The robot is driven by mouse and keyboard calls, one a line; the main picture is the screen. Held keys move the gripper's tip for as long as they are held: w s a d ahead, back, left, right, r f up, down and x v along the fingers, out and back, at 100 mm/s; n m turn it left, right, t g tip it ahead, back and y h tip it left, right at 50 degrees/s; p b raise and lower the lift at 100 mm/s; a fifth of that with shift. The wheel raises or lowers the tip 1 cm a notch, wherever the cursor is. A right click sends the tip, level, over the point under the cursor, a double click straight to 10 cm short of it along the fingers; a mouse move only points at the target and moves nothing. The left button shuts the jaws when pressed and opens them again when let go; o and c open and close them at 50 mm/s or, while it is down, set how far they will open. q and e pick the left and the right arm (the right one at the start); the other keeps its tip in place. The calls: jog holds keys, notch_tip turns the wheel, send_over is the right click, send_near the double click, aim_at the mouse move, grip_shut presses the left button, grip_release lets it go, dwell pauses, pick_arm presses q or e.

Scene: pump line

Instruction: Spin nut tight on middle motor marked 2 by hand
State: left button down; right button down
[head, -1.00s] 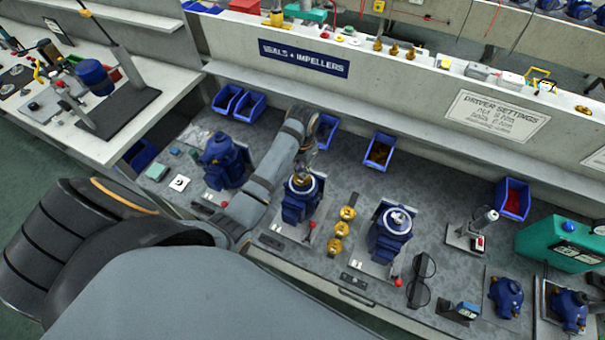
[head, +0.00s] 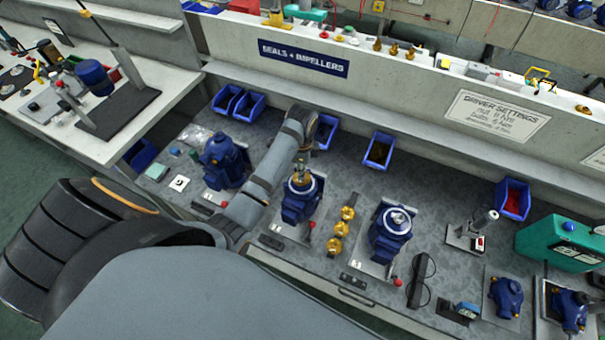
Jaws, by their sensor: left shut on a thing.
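The middle motor (head: 297,208) is a blue pump body with a pale ring on top, standing on a small plate in the bench row. My left gripper (head: 301,180) points down at the top of this motor, its arm reaching in from the left and over it. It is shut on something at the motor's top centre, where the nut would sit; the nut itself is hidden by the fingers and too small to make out. The motor's number mark is not legible. My right gripper is not in view.
A blue motor (head: 222,165) stands to the left and another (head: 390,232) to the right. Brass parts (head: 340,230) lie between the middle and right motors. Blue bins (head: 379,150) line the back. A dark glasses-like item (head: 420,282) lies right of the right motor.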

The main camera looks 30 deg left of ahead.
pick_arm(q)
jog(key=shift+a, duration=0.1)
jog(key=m, duration=0.6)
jog(key=shift+m, duration=0.4)
jog(key=m, duration=0.7)
jog(key=shift+a, duration=0.1)
jog(key=c, duration=1.5)
grip_release()
jog(key=shift+c, duration=0.2)
jog(key=shift+s+a, duration=0.1)
jog(key=shift+a, duration=0.05)
jog(key=shift+d+r, duration=0.2)
jog(key=shift+r, duration=2.05)
